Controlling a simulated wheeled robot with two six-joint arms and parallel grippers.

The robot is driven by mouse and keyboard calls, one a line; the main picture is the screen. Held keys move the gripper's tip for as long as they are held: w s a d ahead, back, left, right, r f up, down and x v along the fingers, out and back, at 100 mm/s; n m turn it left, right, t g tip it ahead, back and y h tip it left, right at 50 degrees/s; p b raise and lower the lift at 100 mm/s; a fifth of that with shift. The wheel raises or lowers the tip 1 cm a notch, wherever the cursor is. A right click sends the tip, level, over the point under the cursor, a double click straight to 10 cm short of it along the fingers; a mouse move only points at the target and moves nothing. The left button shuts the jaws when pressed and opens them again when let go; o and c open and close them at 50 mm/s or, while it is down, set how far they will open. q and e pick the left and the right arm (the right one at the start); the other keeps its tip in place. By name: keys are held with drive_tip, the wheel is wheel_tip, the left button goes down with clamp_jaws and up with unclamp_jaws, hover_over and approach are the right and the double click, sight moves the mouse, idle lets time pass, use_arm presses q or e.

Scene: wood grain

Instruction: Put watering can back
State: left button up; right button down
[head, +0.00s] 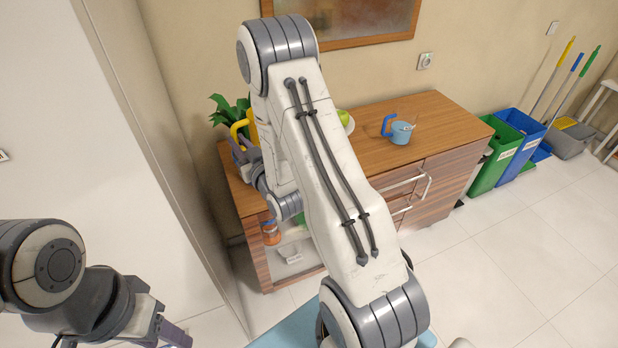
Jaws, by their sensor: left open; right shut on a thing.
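A yellow watering can (239,127) is at the left end of the wooden cabinet, next to a green plant. Only its curved yellow part shows; my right arm hides most of it. My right gripper (238,147) reaches across to the cabinet's left end and is shut on the watering can. I cannot tell whether the can touches the cabinet top. My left gripper (172,335) is open and low at the bottom left, away from the cabinet, partly cut off by the frame edge.
The wooden cabinet (440,118) also holds a blue mug (401,132) and a green fruit (343,117) on a plate. Leaves of the plant (226,108) are close to the watering can. Green (497,150) and blue (522,148) bins stand at the right.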

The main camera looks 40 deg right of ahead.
drive_tip(key=s+d+f+m+h+b, duration=0.1)
drive_tip(key=d+f+b, duration=0.3)
drive_tip(key=d+b, duration=0.4)
drive_tip(key=s+d+f+h+b, duration=0.2)
drive_tip(key=d+f+b, duration=0.2)
drive_tip(key=d+b, duration=0.45)
drive_tip(key=s+d+f+m+h+b, duration=0.1)
drive_tip(key=d+f+b, duration=0.4)
drive_tip(key=d, duration=0.5)
drive_tip(key=shift+g, duration=0.3)
drive_tip(key=shift+w+a+f+b, duration=0.25)
drive_tip(key=shift+w+a+f, duration=0.65)
drive_tip(key=shift+w+f, duration=0.7)
drive_tip(key=shift+w+a+f+b, duration=0.25)
drive_tip(key=shift+w+a+f, duration=0.6)
drive_tip(key=shift+w+f, duration=0.75)
drive_tip(key=shift+w+a+f+b, duration=0.25)
drive_tip(key=shift+w+a+f, duration=0.65)
drive_tip(key=shift+w+f, duration=0.65)
drive_tip(key=shift+f, duration=0.1)
drive_tip(key=c, duration=0.8)
unclamp_jaws()
